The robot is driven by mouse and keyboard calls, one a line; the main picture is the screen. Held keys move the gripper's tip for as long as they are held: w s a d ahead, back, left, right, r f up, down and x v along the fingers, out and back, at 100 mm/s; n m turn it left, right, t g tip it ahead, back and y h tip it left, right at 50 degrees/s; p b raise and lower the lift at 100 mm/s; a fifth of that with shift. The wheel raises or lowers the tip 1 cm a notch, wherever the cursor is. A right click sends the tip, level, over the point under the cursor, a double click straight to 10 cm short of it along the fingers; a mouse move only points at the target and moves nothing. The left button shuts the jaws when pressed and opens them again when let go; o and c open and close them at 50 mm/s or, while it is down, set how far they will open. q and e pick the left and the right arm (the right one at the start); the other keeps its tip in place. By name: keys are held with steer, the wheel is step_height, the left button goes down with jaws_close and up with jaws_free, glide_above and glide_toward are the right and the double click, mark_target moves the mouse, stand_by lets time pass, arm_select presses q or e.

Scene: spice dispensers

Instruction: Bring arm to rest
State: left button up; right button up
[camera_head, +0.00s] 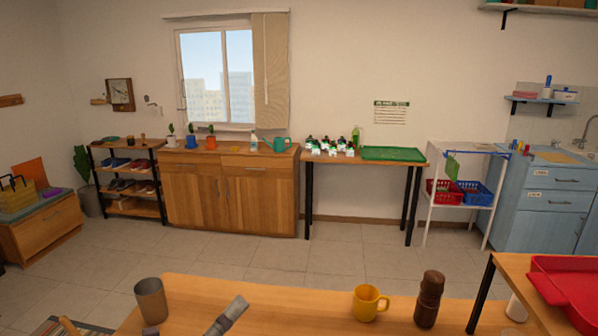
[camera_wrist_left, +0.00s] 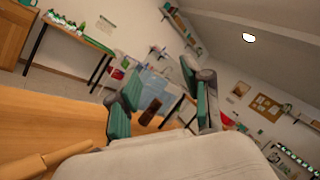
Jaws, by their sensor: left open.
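My left gripper (camera_head: 197,316) is low in the head view, over the wooden table (camera_head: 285,296) in front of me. In the left wrist view its two green-padded fingers (camera_wrist_left: 163,82) stand apart with nothing between them that they touch. A grey-brown cup (camera_head: 152,300) stands near the gripper at the table's left. A yellow mug (camera_head: 368,302) and a dark brown turned-wood mill (camera_head: 429,298) stand upright to the right, apart from the gripper. The mill also shows beyond the fingers in the wrist view (camera_wrist_left: 150,111). My right gripper is not in view.
A light wooden rod-like piece (camera_wrist_left: 42,160) lies at lower left in the wrist view. A red tray (camera_head: 568,290) is on another table at the right. A cabinet (camera_head: 228,195) and a table with a green tray (camera_head: 393,154) stand along the wall. Open floor lies between.

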arm_select(q)
steer(key=s+a+f+n+g+y, duration=0.1)
steer(key=s+a+f+n+y, duration=0.2)
steer(key=a+f+n+y, duration=0.7)
steer(key=s+a+f+n+g+y, duration=0.25)
steer(key=n+y, duration=0.35)
steer(key=n, duration=0.8)
steer(key=s+d+f+n+g+h, duration=0.25)
steer(key=s+f+g, duration=0.25)
steer(key=s+f, duration=0.3)
steer(key=s+d+f+n+g+h, duration=0.1)
steer(key=s+f+n+g, duration=0.35)
steer(key=s, duration=0.65)
step_height(320, 180, down, 25)
steer(key=g, duration=0.2)
steer(key=s+a+f+g, duration=0.1)
steer(key=s+a+f, duration=0.2)
steer(key=s+f, duration=1.5)
steer(key=shift+a+m, duration=0.15)
steer(key=shift+m, duration=0.25)
